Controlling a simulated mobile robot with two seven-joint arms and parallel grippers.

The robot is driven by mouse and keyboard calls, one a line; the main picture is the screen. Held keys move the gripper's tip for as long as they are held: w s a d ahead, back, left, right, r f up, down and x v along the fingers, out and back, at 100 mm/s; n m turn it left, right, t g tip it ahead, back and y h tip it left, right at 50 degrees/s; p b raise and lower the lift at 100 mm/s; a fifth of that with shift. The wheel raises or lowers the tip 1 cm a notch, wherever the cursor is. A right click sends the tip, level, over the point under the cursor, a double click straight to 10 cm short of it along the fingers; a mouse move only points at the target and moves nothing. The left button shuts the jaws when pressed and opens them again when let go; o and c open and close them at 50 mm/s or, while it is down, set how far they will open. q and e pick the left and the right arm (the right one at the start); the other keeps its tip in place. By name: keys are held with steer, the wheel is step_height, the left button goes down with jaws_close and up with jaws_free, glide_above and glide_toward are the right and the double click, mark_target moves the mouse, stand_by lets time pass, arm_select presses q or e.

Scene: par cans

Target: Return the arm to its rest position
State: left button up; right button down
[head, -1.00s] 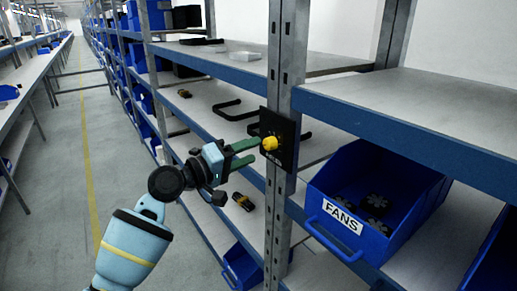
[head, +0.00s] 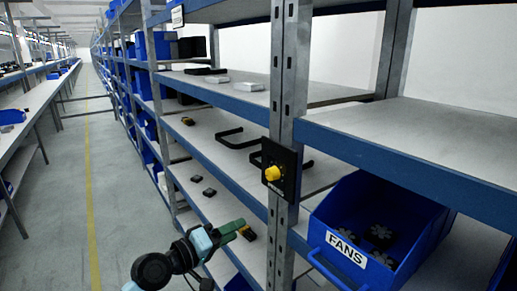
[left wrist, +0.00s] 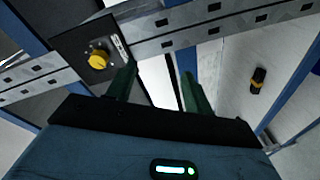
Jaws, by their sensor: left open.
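My left gripper (head: 233,228) has green fingers and is low in the head view, in front of the lower shelf and left of the shelf post. In the left wrist view its two fingers (left wrist: 160,85) stand apart with nothing between them. A black panel with a yellow knob (head: 272,173) is fixed to the post, above and right of the gripper. The knob also shows at the upper left of the left wrist view (left wrist: 98,60), clear of the fingers. My right gripper is in neither view.
A blue bin labelled FANS (head: 325,235) stands on the shelf right of the post (head: 283,110). Black handles (head: 240,137) and a small yellow and black item (head: 248,233) lie on the shelves. The aisle floor (head: 75,200) at left is clear.

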arm_select(q)
steer(key=s+a+f+y, duration=0.3)
steer(key=s+f, duration=0.5)
steer(key=f, duration=0.4)
steer(key=s+a+f+y, duration=0.3)
steer(key=s+f, duration=0.5)
steer(key=f, duration=0.3)
steer(key=s+a+f+m+g+y, duration=0.1)
steer(key=s+a+f, duration=0.1)
steer(key=s, duration=0.6)
steer(key=s+a+f+m+g+y+p, duration=0.1)
steer(key=s+f, duration=0.3)
steer(key=s, duration=0.5)
steer(key=s+a+f+m+g+y, duration=0.1)
steer(key=s+a+f+m+y, duration=0.1)
steer(key=s, duration=0.6)
step_height(320, 180, down, 2)
steer(key=shift+s+a+f+m+y, duration=0.1)
steer(key=shift+s+a+m+y, duration=0.25)
steer(key=shift+a, duration=0.35)
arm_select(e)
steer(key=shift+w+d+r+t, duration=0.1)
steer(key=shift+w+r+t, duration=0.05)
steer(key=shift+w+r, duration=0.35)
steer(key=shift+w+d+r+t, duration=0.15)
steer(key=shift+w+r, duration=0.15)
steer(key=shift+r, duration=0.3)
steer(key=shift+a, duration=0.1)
